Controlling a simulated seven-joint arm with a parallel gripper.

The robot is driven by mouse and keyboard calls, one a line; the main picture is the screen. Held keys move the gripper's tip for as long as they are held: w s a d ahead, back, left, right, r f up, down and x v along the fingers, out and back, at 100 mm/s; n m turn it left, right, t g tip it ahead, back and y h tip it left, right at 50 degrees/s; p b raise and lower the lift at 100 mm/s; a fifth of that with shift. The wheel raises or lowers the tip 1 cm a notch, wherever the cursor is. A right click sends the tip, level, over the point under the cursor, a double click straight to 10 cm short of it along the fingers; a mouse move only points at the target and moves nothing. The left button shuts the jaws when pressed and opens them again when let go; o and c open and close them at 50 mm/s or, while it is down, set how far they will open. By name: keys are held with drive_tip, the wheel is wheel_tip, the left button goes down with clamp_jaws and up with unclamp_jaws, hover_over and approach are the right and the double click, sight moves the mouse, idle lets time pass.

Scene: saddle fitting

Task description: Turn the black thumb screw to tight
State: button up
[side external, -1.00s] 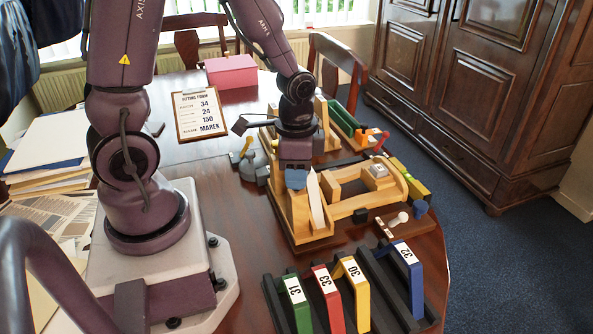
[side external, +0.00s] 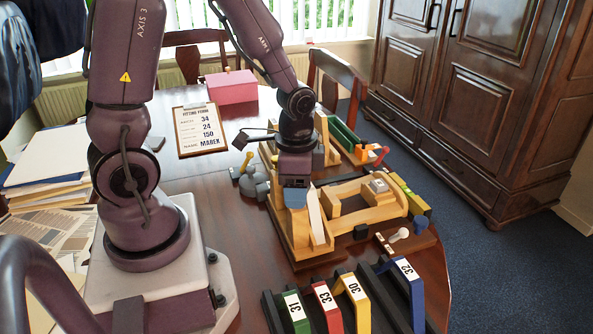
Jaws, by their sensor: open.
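A small black knob (side external: 361,232), which looks like the black thumb screw, sits at the near side of the wooden saddle fixture (side external: 372,213). Its turn position is too small to read. My gripper (side external: 296,192) is over the left part of the fixture, left of and above the knob in the picture, and apart from it. It points down beside a blue-grey block and an upright pale wooden piece (side external: 315,212). Its fingertips are small and partly lost against these parts, but the jaws are open. I see nothing held in them.
A black rack (side external: 377,290) with green, red, yellow and blue numbered arches stands in front. Grey pieces (side external: 252,182) lie left of the fixture. A fitting form on a clipboard (side external: 200,130) and a pink box (side external: 232,86) lie behind.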

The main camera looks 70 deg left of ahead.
wheel_tip(320, 180, up, 13)
idle(0.3)
drive_tip(key=shift+f, duration=0.15)
drive_tip(key=s+d+r+n+t, duration=0.4)
drive_tip(key=s+r+t, duration=0.1)
drive_tip(key=s+r, duration=0.1)
drive_tip(key=shift+d+r+n+t, duration=0.3)
drive_tip(key=shift+d+r, duration=0.05)
drive_tip(key=shift+r, duration=0.15)
idle(0.9)
